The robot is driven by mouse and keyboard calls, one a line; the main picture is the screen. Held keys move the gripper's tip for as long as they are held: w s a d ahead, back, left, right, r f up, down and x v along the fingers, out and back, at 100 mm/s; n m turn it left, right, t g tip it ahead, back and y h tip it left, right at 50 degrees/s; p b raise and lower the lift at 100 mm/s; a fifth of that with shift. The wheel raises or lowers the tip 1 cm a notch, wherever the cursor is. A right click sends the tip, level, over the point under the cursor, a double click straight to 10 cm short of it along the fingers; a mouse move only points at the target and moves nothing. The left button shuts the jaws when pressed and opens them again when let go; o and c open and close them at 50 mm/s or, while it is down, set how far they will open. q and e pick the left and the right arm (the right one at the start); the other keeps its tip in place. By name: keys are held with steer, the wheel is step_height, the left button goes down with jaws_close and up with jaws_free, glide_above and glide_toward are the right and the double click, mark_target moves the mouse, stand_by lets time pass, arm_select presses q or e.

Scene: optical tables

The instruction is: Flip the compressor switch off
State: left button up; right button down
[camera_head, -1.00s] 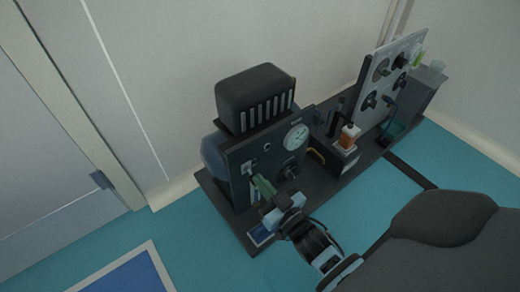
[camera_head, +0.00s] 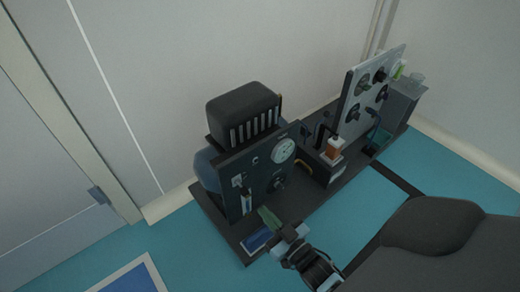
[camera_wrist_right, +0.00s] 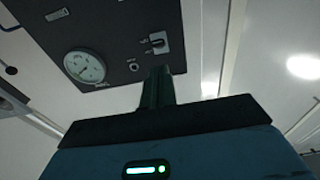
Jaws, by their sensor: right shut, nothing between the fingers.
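The compressor (camera_head: 262,168) is a dark unit with a black ribbed box on top and a front panel with a round white gauge (camera_head: 283,151). Its switch (camera_head: 238,181) is a small lever on a light plate at the panel's upper left. The switch also shows in the right wrist view (camera_wrist_right: 156,43), beyond the fingertips, with the gauge to its left; I cannot tell its on or off position. My right gripper (camera_head: 266,216) has its greenish fingers shut and empty, in front of the panel and below the switch, apart from it. My left gripper is out of view.
A dark base (camera_head: 230,232) carries the compressor. Farther right on it stand an orange-filled bottle (camera_head: 335,146), an upright grey panel with dark knobs (camera_head: 366,90) and a grey box (camera_head: 400,105). A wall is behind; teal floor (camera_head: 190,245) is open in front.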

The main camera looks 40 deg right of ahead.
steer(key=shift+s+f, duration=1)
steer(key=shift+f, duration=0.1)
